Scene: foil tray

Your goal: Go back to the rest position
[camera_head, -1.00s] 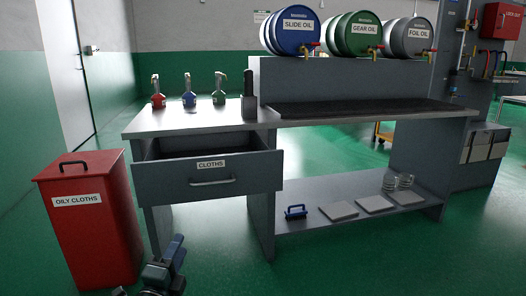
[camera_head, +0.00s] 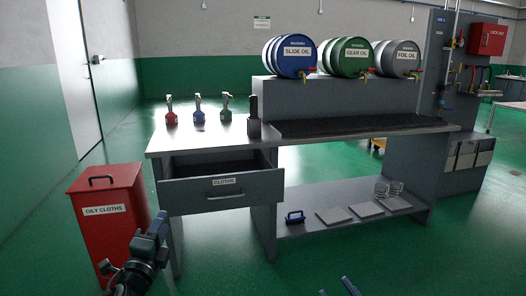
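My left gripper (camera_head: 152,240) is at the lower left, in front of the red bin and the left leg of the bench. It is dark with bluish parts and seen at an angle, so whether its fingers are apart is unclear. I see nothing held in it. Only the fingertips of my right gripper (camera_head: 337,289) show at the bottom edge, right of the middle. They are apart with green floor between them. The rest of the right arm is out of view.
The red oily cloths bin (camera_head: 112,240) stands left of the grey bench (camera_head: 180,140). The cloths drawer (camera_head: 222,190) is pulled open. Spray bottles (camera_head: 198,110) stand on the bench top, oil barrels (camera_head: 290,57) on the raised shelf. The floor in front is clear.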

